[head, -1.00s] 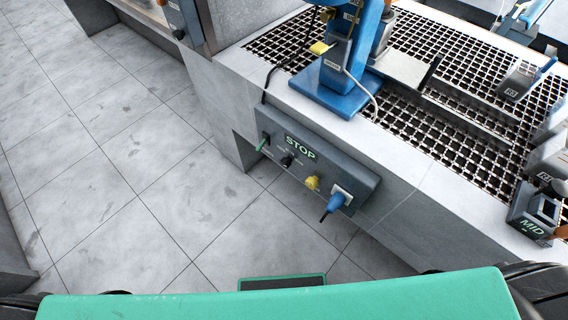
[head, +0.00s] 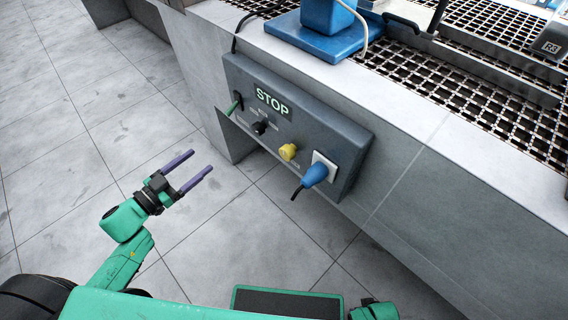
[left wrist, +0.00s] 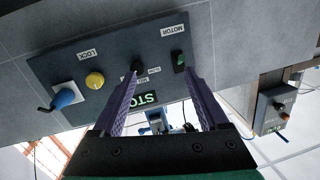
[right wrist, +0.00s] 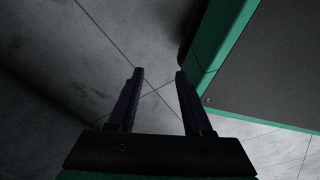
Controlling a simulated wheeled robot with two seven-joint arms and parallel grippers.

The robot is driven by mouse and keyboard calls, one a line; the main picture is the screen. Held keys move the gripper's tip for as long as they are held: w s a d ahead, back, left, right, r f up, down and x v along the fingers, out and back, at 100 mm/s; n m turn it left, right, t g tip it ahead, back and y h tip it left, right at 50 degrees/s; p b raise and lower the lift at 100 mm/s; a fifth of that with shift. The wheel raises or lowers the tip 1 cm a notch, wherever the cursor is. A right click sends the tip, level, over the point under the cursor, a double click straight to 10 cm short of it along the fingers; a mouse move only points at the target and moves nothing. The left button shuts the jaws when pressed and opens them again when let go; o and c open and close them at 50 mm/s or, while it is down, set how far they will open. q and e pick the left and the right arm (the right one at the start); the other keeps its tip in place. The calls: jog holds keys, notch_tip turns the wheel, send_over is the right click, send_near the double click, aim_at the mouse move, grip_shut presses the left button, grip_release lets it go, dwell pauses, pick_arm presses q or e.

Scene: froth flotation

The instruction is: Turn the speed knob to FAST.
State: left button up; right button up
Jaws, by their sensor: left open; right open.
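The grey control panel (head: 345,140) is on the side of the bench and its display reads STOP. The small black speed knob (head: 261,127) sits below the display; its pointer setting is too small to read. In the left wrist view the black knob (left wrist: 138,68) appears upside down near the left finger's tip. My left gripper (head: 202,161) is open and empty, left of the panel and apart from it, fingers pointing toward the panel side. My right gripper (right wrist: 160,74) is open and empty over the floor in the right wrist view.
The panel also has a green motor lever (head: 232,107), a yellow lock knob (head: 288,151) and a blue plug (head: 315,174) in a white socket. A blue stand base (head: 330,42) and metal grating (head: 440,70) are on the bench above. The tiled floor is open at left.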

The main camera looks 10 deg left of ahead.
aim_at(255, 131)
pick_arm(q)
jog(key=d+r+m+g+h, duration=0.1)
jog(key=d+r+m+h, duration=0.15)
jog(key=d, duration=0.25)
jog(key=shift+n, duration=0.25)
jog(key=b+x, duration=0.1)
jog(key=x, duration=1.2)
jog(key=shift+d+r, duration=0.2)
jog(key=shift+d, duration=0.05)
grip_shut()
pick_arm(e)
jog(key=w, duration=0.3)
jog(key=shift+f, duration=0.1)
